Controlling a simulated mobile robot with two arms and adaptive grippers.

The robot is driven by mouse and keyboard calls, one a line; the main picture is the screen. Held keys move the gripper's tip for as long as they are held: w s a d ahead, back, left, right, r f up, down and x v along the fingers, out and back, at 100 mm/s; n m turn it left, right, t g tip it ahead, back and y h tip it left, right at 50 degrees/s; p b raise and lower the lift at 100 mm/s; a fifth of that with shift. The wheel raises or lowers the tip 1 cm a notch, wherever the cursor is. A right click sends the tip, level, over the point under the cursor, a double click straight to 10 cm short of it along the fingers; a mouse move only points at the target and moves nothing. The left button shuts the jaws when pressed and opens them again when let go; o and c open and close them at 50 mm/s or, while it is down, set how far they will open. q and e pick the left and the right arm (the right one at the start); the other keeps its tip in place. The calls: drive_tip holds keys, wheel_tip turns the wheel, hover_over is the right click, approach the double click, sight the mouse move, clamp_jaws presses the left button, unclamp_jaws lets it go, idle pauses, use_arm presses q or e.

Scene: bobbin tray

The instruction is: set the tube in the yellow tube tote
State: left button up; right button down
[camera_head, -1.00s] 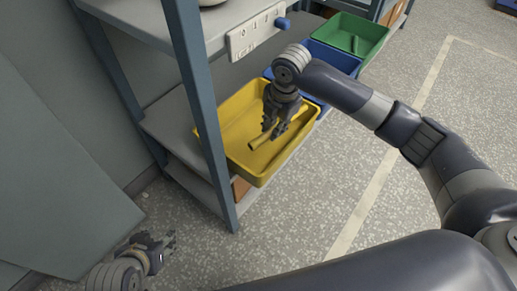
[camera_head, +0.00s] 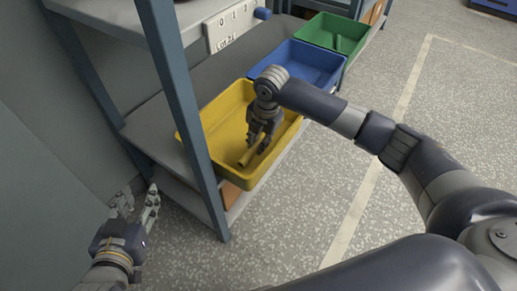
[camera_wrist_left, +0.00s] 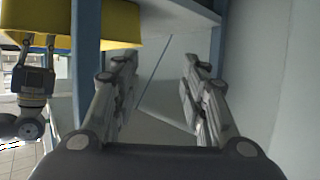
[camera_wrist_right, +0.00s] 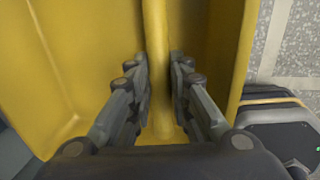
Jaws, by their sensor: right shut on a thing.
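The yellow tube tote (camera_head: 220,128) sits on the rack's lower shelf; its inside fills much of the right wrist view (camera_wrist_right: 75,45). My right gripper (camera_head: 256,148) points down inside the tote and is shut on a yellow tube (camera_head: 247,158). In the right wrist view the tube (camera_wrist_right: 157,40) runs lengthwise between the fingers. I cannot tell whether the tube touches the tote floor. My left gripper (camera_head: 137,203) is open and empty, low at the left outside the rack; its spread fingers also show in the left wrist view (camera_wrist_left: 158,75).
A blue tote (camera_head: 312,60) and a green tote (camera_head: 335,32) stand in line behind the yellow one. A rack post (camera_head: 183,100) rises at the yellow tote's left. A labelled plate (camera_head: 232,28) hangs on the upper shelf edge. The speckled floor at right is open.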

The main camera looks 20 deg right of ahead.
wheel_tip(320, 180, down, 3)
drive_tip(key=shift+f+b, duration=0.2)
drive_tip(key=shift+b, duration=0.25)
use_arm(q)
wheel_tip(320, 180, up, 6)
drive_tip(key=w+d+t+h, duration=0.1)
drive_tip(key=w+t, duration=0.1)
drive_tip(key=t, duration=0.1)
drive_tip(key=shift+d+f, duration=0.2)
drive_tip(key=shift+f, duration=0.05)
drive_tip(key=shift+f, duration=0.1)
use_arm(e)
drive_tip(key=shift+f, duration=0.1)
drive_tip(key=c, duration=1.5)
unclamp_jaws()
use_arm(q)
drive_tip(key=shift+f, duration=0.1)
use_arm(e)
drive_tip(key=shift+o, duration=0.2)
